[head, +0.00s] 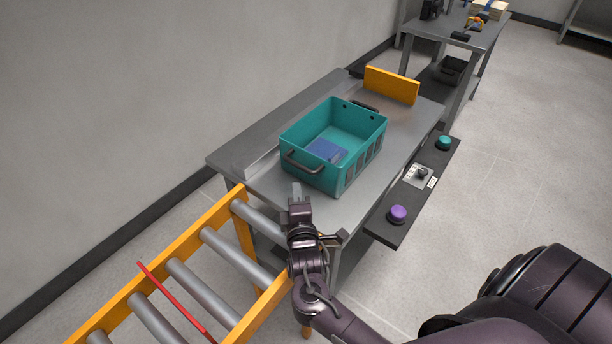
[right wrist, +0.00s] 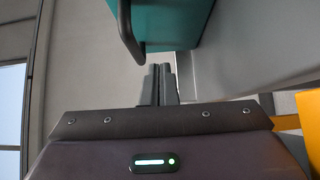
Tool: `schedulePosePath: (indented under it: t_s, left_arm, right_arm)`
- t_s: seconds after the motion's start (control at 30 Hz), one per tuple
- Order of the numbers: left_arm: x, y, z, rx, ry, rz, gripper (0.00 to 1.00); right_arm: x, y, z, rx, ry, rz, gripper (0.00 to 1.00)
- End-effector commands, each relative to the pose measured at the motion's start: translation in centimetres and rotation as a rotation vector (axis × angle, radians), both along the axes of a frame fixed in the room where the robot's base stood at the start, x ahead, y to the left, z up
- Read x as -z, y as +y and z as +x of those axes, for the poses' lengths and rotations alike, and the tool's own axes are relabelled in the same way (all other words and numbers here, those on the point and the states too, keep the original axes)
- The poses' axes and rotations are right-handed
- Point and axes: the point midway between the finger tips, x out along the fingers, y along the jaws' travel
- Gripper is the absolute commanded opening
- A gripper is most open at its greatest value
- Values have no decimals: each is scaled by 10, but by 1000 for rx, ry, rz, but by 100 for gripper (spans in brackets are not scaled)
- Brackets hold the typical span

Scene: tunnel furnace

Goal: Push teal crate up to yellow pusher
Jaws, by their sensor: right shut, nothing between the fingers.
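The teal crate (head: 352,165) stands upright on the grey metal table (head: 265,188), with a blue item (head: 325,151) inside it. Dark handles are on its near and far ends. The yellow pusher (head: 392,85) is an upright plate at the table's far end, with a gap between it and the crate. My right gripper (head: 296,190) is shut and empty at the table's near end, just short of the crate's near side. In the right wrist view, its fingertips (right wrist: 160,70) lie close to the crate (right wrist: 185,22) and its dark handle (right wrist: 128,30). My left gripper is not in view.
A yellow-framed roller conveyor (head: 190,272) adjoins the table's near end, with a red rod (head: 176,300) across it. A raised rail (head: 290,122) runs along the table's left side. A control panel (head: 402,217) with purple and teal buttons juts out at right. A second table (head: 478,38) stands behind.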

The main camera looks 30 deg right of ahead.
Motion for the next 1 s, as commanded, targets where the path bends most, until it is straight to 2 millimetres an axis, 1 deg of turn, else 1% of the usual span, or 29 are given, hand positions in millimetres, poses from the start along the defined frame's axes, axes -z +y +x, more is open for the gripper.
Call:
schedulePosePath:
  t_s: [0.03, 0.13, 0.23, 0.4, 0.87, 1.0]
  left_arm:
    - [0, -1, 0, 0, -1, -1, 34]
    - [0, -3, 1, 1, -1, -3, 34]
    - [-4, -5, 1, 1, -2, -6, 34]
    - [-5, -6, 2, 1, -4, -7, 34]
    - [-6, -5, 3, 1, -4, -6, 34]
    - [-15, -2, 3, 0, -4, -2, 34]
  right_arm:
    - [-1, -5, 11, 1, -2, -2, 0]
    - [-1, -13, 28, 2, -2, -3, 0]
    - [-1, -30, 31, 2, 1, -4, 0]
    - [-1, -44, 37, 1, 0, -2, 0]
    - [-1, -49, 38, 0, 0, -2, 0]
    - [-3, -60, 43, 0, 0, -5, 0]
